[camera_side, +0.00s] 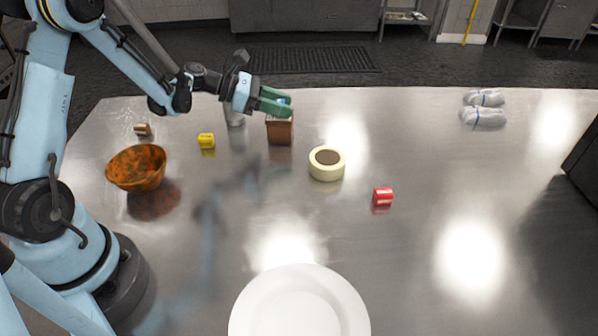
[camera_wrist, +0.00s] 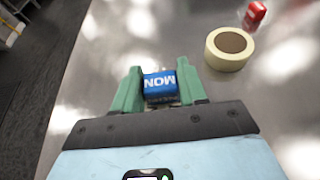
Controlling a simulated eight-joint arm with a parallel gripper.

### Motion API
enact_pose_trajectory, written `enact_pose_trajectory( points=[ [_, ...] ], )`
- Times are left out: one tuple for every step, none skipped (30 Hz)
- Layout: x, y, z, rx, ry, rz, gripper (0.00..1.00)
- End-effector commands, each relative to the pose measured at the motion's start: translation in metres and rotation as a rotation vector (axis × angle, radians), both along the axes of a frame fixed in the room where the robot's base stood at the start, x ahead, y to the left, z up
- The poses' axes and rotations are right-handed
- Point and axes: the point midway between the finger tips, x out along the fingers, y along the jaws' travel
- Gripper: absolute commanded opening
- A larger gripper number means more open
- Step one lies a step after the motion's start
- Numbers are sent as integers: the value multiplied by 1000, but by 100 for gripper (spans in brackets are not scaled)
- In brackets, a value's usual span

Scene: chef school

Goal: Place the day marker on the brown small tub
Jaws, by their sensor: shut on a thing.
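The day marker is a small blue block reading "MON" (camera_wrist: 160,86), held between my green fingers in the wrist view. In the side view only a sliver of its blue shows between the fingers. My gripper (camera_side: 275,101) is shut on it. The brown small tub (camera_side: 279,132) is a squarish brown container standing on the steel table. My gripper and the marker are at the tub's top in the side view; I cannot tell whether the marker touches it. In the wrist view the tub is mostly hidden behind the marker and gripper.
A cream tape roll (camera_side: 326,164) lies right of the tub, with a red block (camera_side: 382,196) beyond. A yellow block (camera_side: 206,141) and an orange-brown bowl (camera_side: 137,167) are left. A white plate (camera_side: 300,305) is in front. Wrapped bundles (camera_side: 484,116) lie far right.

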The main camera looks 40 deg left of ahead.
Motion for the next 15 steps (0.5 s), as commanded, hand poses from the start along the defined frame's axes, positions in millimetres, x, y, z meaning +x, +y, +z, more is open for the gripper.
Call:
enact_pose_trajectory(
  points=[
    [0, 0, 0, 0, 0, 0, 13],
    [0, 0, 0, 0, 0, 0, 13],
    [0, 0, 0, 0, 0, 0, 13],
    [0, 0, 0, 0, 0, 0, 13],
    [0, 0, -1, 0, 0, 0, 13],
    [0, 0, -2, 0, 0, 0, 13],
    [0, 0, -3, 0, 0, 0, 13],
    [0, 0, -3, 0, 0, 0, 45],
    [0, 0, -3, 0, 0, 0, 51],
    [0, 0, -3, 0, 0, 0, 55],
    [0, 0, -3, 0, 0, 0, 60],
    [0, 0, -3, 0, 0, 0, 66],
    [0, 0, -3, 0, 0, 0, 67],
    [0, 0, -3, 0, 0, 0, 67],
    [0, 0, -3, 0, 0, 0, 67]
  ],
)
